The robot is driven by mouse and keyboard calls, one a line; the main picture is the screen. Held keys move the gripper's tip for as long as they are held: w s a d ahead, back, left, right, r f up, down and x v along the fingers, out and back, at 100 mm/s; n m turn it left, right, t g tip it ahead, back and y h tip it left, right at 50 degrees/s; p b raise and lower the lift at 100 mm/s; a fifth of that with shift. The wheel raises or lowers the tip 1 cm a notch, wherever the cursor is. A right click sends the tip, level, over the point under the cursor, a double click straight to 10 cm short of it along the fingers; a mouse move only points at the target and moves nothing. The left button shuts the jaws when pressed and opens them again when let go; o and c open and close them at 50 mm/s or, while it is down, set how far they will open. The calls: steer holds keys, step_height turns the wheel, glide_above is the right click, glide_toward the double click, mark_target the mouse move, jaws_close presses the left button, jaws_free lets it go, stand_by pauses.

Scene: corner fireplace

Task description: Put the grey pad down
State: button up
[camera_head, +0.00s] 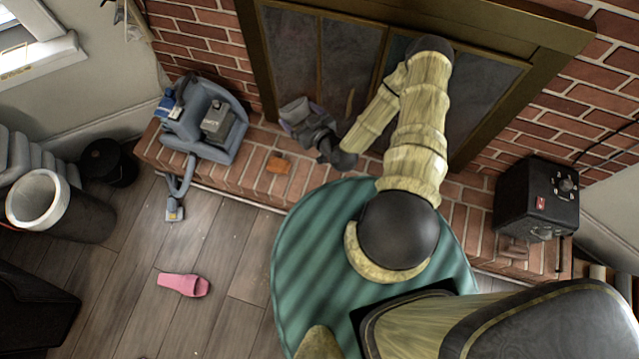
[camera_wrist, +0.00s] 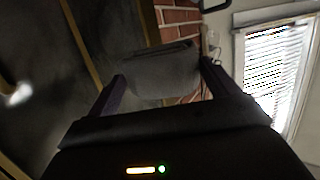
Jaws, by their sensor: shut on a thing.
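The grey pad (camera_wrist: 160,72) is between the two fingers of my gripper (camera_wrist: 162,88) in the wrist view. The fingers are on its left and right sides, and its far edge points away from me. In the head view my gripper (camera_head: 303,122) is at the fireplace front, above the brick hearth, with the grey pad (camera_head: 293,107) at its tip. The pad is small and partly hidden by the gripper there. I cannot tell how high it is above the hearth.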

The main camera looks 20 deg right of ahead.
steer(key=s+d+f+m+g+h+b, duration=0.2)
steer(key=f+m+g+b, duration=0.3)
steer(key=f+b, duration=0.9)
steer(key=s+d+f+m+g+h+b, duration=0.2)
steer(key=f+m+g+b, duration=0.3)
steer(key=b, duration=2)
step_height(320, 180, down, 9)
steer(key=g+h, duration=0.1)
steer(key=g, duration=0.3)
steer(key=shift+s+d+m, duration=0.25)
steer(key=shift+d+m, duration=0.05)
steer(key=shift+m, duration=0.1)
steer(key=shift+f+b, duration=1.75)
steer(key=shift+f, duration=0.65)
steer(key=shift+f+b, duration=1.2)
steer(key=shift+f, duration=1.15)
steer(key=shift+f, duration=0.25)
